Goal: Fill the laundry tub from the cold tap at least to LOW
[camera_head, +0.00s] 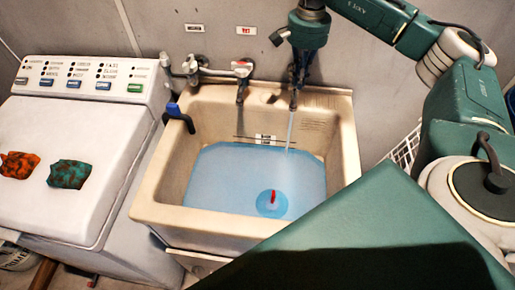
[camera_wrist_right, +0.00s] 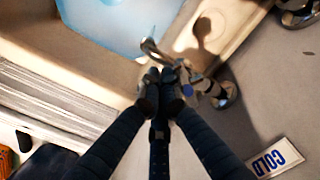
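The beige laundry tub (camera_head: 345,150) holds pale blue water (camera_head: 225,175), which also shows in the wrist view (camera_wrist_right: 125,22). A stream (camera_head: 289,132) falls into it near the back right. A small white label (camera_head: 265,139) and a dark line are on the back wall, just above the water's back edge; its writing is illegible. A round blue disc (camera_head: 266,208) with a red piece is in the water. My right gripper (camera_head: 296,72) is at the cold tap (camera_wrist_right: 218,92), beside the COLD label (camera_wrist_right: 275,158). Its fingertips (camera_wrist_right: 165,74) are together at the lever; I cannot tell whether they grip it. My left gripper is out of view.
A tap with red on it (camera_head: 242,69) and another metal fitting (camera_head: 190,66) are left of my right gripper. A dark hook-shaped piece with a blue top (camera_head: 174,110) sits on the left rim. A white washer (camera_head: 60,130) with two cloths stands left.

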